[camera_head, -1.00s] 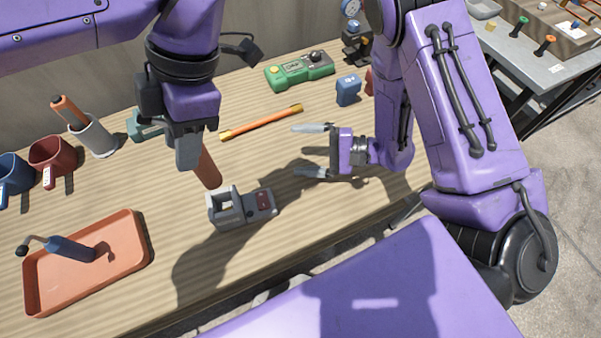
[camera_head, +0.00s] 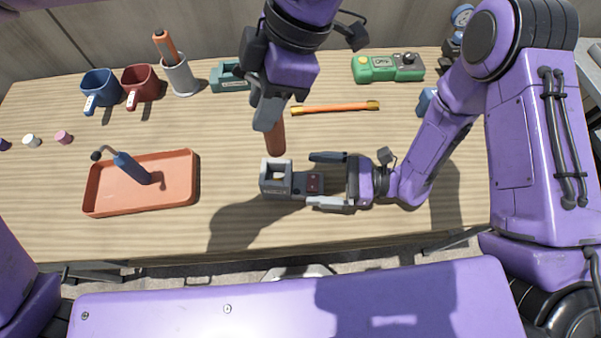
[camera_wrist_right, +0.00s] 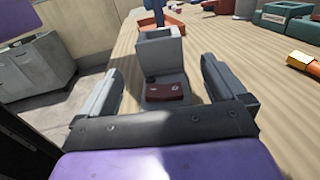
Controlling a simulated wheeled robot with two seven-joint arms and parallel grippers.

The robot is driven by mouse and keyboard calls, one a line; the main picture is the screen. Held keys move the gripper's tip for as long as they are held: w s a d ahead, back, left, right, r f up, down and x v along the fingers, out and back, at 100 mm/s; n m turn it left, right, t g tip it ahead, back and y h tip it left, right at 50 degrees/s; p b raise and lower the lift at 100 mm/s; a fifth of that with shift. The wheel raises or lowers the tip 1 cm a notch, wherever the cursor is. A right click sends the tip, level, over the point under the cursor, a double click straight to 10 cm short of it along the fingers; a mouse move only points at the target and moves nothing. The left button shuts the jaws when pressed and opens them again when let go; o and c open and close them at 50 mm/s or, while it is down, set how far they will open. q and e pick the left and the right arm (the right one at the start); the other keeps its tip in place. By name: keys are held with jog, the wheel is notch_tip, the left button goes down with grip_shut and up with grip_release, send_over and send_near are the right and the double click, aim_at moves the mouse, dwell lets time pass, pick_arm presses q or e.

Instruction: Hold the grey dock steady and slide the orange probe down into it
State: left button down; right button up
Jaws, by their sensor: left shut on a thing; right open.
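The grey dock (camera_head: 277,187) sits on the wooden bench, an open square socket at its left and a dark red panel at its right. It also shows in the right wrist view (camera_wrist_right: 160,55). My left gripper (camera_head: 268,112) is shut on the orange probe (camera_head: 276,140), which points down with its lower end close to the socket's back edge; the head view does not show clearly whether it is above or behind. My right gripper (camera_head: 322,180) is open, its fingers on either side of the dock's panel end. In the right wrist view, gaps show beside the dock.
An orange tray (camera_head: 120,203) with a blue-handled tool (camera_head: 133,168) lies left. Blue (camera_head: 101,90) and red (camera_head: 142,86) mugs and a grey cup (camera_head: 180,79) stand behind. An orange rod (camera_head: 335,107) and green device (camera_head: 388,68) lie at the back. The bench front is clear.

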aim_at(299, 183)
jog(key=a, duration=0.3)
jog(key=w+a, duration=0.1)
jog(key=a, duration=0.1)
jog(key=shift+d, duration=0.1)
jog(key=c, duration=1.3)
jog(key=shift+c, duration=0.2)
pick_arm(q)
jog(key=f+n, duration=0.1)
jog(key=f, duration=0.1)
jog(key=f+n+g, duration=0.1)
jog(key=f, duration=0.1)
jog(key=f+n, duration=0.1)
jog(key=f, duration=0.1)
jog(key=shift+w+a, duration=0.2)
jog(key=shift+a, duration=0.2)
pick_arm(e)
jog(key=shift+s, duration=0.1)
pick_arm(q)
jog(key=shift+f, duration=0.85)
